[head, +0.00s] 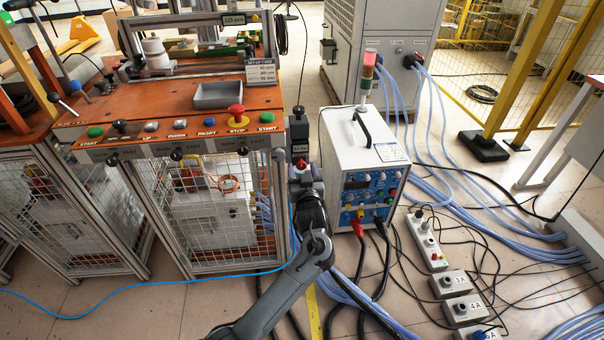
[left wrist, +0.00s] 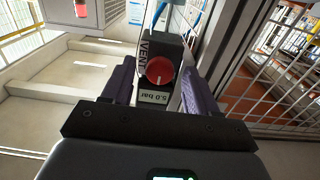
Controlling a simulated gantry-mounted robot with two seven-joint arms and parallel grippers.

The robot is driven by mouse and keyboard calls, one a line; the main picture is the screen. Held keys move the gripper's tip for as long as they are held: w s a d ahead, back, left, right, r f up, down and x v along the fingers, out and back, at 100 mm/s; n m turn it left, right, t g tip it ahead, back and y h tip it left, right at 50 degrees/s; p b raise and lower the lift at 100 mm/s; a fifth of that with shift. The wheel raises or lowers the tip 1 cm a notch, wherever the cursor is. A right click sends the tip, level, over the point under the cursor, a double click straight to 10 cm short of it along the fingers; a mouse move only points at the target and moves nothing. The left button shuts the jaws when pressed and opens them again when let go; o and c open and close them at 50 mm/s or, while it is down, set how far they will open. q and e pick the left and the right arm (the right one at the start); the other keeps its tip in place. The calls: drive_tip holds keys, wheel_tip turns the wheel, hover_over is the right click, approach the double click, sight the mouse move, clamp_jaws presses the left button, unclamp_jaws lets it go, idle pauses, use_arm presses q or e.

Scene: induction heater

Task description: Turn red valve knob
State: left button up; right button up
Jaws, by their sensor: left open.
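The red valve knob (left wrist: 160,70) is round with a small white mark. It sits on a dark valve block (left wrist: 152,50) lettered "VENT", with a "5.0 bar" label (left wrist: 153,97) beside it. In the head view the knob (head: 301,163) is small and partly hidden by my gripper, below the dark block (head: 299,128). My left gripper (head: 305,174) is in front of the knob. In the left wrist view its purple fingers (left wrist: 158,80) are open, one on either side of the knob, with no clear contact. My right gripper is not in view.
An orange-topped workbench (head: 180,120) with buttons and mesh sides stands left of the valve. A white power unit (head: 362,140) with a control panel stands close on the right. Black cables and pale blue hoses (head: 450,205) cover the floor to the right.

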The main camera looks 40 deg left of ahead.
use_arm(q)
drive_tip(key=shift+w+a, duration=0.25)
drive_tip(key=shift+a, duration=0.05)
